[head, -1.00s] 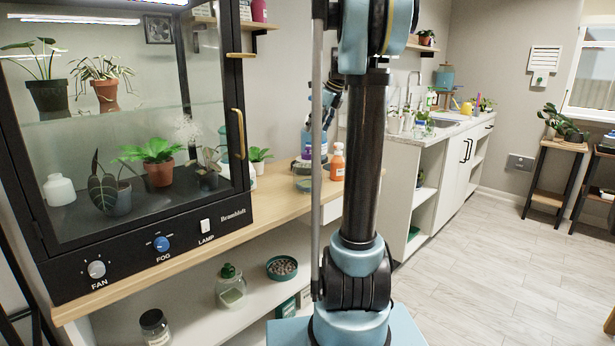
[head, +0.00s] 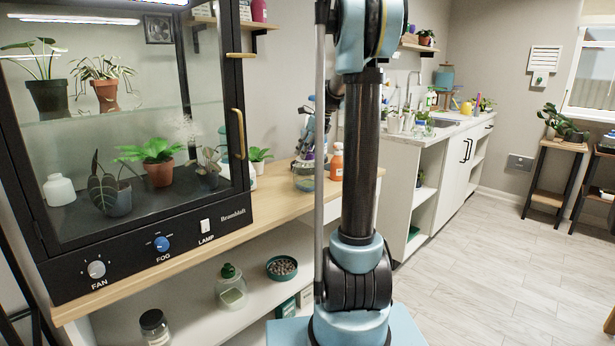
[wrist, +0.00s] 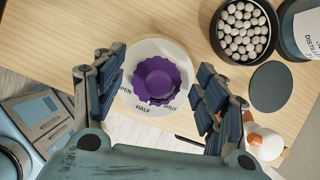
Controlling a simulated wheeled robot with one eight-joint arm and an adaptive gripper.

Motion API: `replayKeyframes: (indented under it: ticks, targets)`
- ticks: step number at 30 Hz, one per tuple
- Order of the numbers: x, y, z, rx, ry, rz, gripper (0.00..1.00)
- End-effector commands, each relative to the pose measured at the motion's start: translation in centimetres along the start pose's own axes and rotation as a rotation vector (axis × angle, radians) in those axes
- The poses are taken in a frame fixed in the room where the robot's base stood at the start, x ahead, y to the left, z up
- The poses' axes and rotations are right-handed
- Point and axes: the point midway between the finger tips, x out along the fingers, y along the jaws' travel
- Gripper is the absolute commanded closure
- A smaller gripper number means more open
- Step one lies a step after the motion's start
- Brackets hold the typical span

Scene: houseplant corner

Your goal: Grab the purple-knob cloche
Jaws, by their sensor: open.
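The purple knob (wrist: 158,80) of the cloche shows from above in the wrist view, scalloped, on a pale round top marked OPEN, HALF and SHUT. My gripper (wrist: 161,72) is open, one finger on each side of the knob, with visible gaps. In the head view the clear cloche (head: 304,184) stands on the wooden counter. My gripper (head: 306,160) is right above it, pointing down, partly hidden by the arm. I cannot tell how far the fingertips are above the pale top.
A dark bowl of white pebbles (wrist: 243,32), a bottle (wrist: 303,32) and a dark disc (wrist: 271,87) lie close by on the counter. An orange spray bottle (head: 336,162) stands to the right. The glass plant cabinet (head: 125,130) is left on the same counter.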

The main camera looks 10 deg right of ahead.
Motion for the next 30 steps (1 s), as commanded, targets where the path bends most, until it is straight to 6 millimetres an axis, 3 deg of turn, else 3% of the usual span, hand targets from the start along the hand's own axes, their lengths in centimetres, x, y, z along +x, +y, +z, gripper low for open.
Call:
replayKeyframes:
  ticks: [6, 15, 30]
  targets:
    - [0.1, 0.0, 0.0, 0.0, 0.0, 0.0, 0.34]
    - [0.1, 0.0, 0.0, 0.0, 0.0, 0.0, 1.0]
    - [-1.0, 0.0, 0.5, 0.0, -0.001, 0.0, 1.0]
